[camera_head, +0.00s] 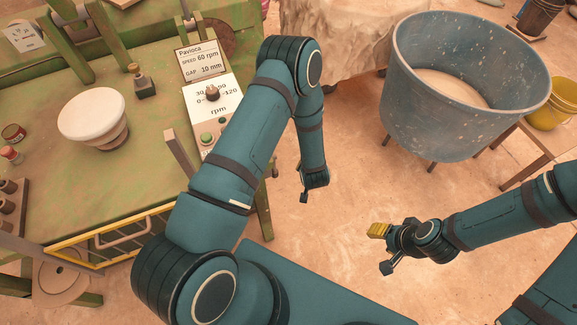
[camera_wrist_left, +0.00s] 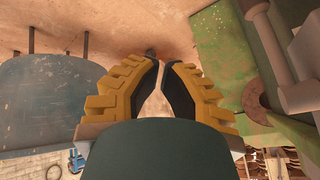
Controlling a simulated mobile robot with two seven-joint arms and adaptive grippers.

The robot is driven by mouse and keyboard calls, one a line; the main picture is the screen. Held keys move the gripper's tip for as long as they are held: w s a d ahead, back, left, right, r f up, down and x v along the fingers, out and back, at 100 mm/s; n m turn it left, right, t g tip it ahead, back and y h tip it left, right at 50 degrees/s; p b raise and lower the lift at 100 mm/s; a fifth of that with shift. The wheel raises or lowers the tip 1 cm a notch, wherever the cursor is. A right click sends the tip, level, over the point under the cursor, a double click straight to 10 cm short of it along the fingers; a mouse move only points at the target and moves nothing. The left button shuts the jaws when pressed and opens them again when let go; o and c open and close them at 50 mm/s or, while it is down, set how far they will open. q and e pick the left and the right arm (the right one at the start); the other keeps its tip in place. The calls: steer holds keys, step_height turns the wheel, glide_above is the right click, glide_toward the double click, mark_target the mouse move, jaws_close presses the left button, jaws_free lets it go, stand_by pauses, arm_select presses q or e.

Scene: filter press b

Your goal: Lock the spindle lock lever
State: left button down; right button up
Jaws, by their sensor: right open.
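No part in view is clearly the spindle lock lever. A brown upright bar (camera_head: 181,157) stands beside the control panel, partly behind my left arm, and I cannot tell what it is. My left arm reaches over the panel's right side, and its wrist hangs over the floor right of the green bench. In the left wrist view my left gripper (camera_wrist_left: 164,70) has its yellow-backed fingers apart, with nothing between them. My right gripper (camera_head: 383,249) is open and empty over the floor at the lower right, well away from the bench.
The green bench (camera_head: 90,190) carries a white-topped round pot (camera_head: 92,115), a small black block with a brass knob (camera_head: 142,82) and the control panel (camera_head: 218,104). A large blue tub (camera_head: 440,120) stands at the right beside a yellow bucket (camera_head: 550,107). Open floor lies between bench and tub.

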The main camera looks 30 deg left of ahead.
arm_select(q)
steer(key=w+a+f+m+g+y+b, duration=0.1)
steer(key=a+f+m+y+b, duration=0.2)
steer(key=y, duration=1.1)
step_height(320, 180, down, 6)
steer(key=b, duration=0.3)
steer(key=shift+w+a+r+m, duration=0.15)
steer(key=shift+w+m, duration=0.05)
steer(key=shift+m, duration=0.1)
steer(key=a, duration=0.8)
steer(key=shift+s, duration=0.45)
